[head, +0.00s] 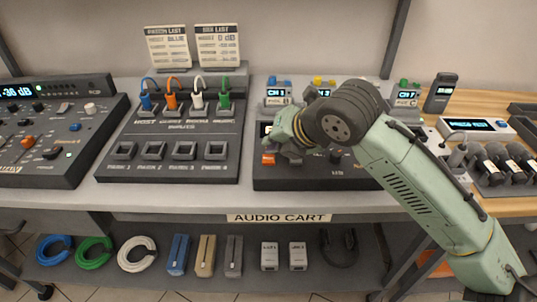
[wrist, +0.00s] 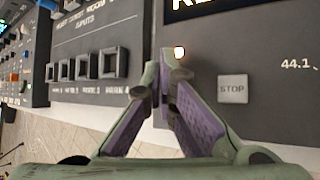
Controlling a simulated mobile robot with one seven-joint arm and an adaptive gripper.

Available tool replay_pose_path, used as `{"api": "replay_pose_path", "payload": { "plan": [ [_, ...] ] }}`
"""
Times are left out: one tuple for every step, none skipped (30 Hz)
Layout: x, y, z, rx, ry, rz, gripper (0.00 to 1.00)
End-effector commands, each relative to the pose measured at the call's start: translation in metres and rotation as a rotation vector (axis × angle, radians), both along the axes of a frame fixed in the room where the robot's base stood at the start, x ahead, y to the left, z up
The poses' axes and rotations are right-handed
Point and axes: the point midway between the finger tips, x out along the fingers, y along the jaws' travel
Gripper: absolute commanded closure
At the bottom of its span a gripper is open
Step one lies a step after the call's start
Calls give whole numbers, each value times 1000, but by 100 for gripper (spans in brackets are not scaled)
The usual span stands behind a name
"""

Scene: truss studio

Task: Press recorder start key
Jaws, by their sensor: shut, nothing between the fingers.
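The recorder (head: 262,180) is a dark grey unit at the middle of the cart top in the head view. An orange patch (head: 268,158) shows on its left part, just left of my gripper (head: 290,150). In the wrist view my gripper (wrist: 165,62) is shut and empty, fingertips together over the recorder's panel near its left edge. The fingers may hide a key there; contact cannot be told. The grey STOP key (wrist: 232,89) lies right of the fingers. A dark display (wrist: 205,8) is cut off above.
A patch bay (head: 168,172) with four-coloured plugs stands left of the recorder, and a mixer (head: 40,170) farther left. Coloured switch boxes (head: 278,97) stand behind. A lower shelf (head: 210,283) holds cable coils.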

Motion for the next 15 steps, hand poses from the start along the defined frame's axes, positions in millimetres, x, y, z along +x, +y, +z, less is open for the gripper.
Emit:
{"api": "replay_pose_path", "payload": {
  "plan": [
    [0,0,0,0,0,0,100],
    [0,0,0,0,0,0,100],
    [0,0,0,0,0,0,100],
    [0,0,0,0,0,0,100],
    [0,0,0,0,0,0,100],
    [0,0,0,0,0,0,100],
    [0,0,0,0,0,0,100],
    [0,0,0,0,0,0,100],
    [0,0,1,0,0,0,100],
    [0,0,3,0,0,0,100],
    [0,0,4,0,0,0,100],
    [0,0,7,0,0,0,100],
    [0,0,10,0,0,0,100],
    [0,0,13,0,0,0,100],
    [0,0,17,1,1,0,100]
  ]
}}
